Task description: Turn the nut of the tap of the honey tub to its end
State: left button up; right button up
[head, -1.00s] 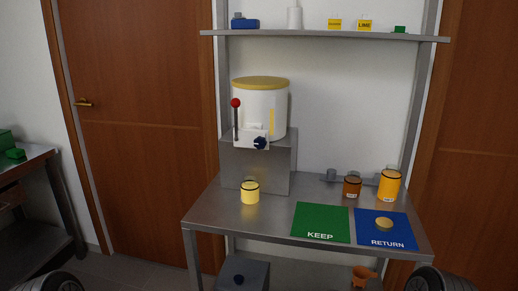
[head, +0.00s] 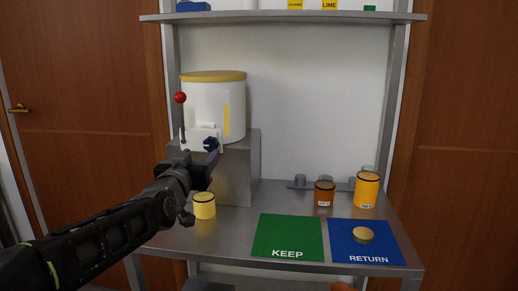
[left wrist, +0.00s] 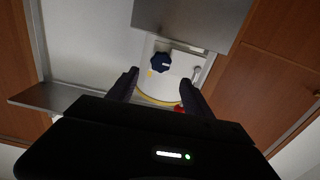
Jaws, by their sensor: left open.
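The white honey tub (head: 205,100) with a yellow lid stands on a steel block, its tap plate on the front. The dark blue lobed nut (head: 211,144) is on the right of the plate, partly behind my gripper. A lever with a red ball (head: 180,98) rises at the plate's left. My left gripper (head: 212,161) is just in front of and below the nut, open and empty. In the left wrist view, the picture is upside down; the nut (left wrist: 159,63) shows beyond the two spread fingertips, apart from them. My right gripper is not in view.
The steel block (head: 240,165) stands on a steel table. A pale yellow jar (head: 204,206) stands below my left arm. Green KEEP mat (head: 290,238) and blue RETURN mat (head: 385,250) lie to the right, with an amber jar (head: 324,194) and an orange jar (head: 367,190) behind.

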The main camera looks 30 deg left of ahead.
aim_at(210, 145)
pick_arm(q)
jog(key=shift+f, duration=0.1)
dwell(0.3)
jog(key=shift+p+x, duration=0.55)
jog(key=shift+x, duration=3.35)
jog(key=shift+a, duration=0.1)
jog(key=shift+c, duration=0.2)
grip_shut()
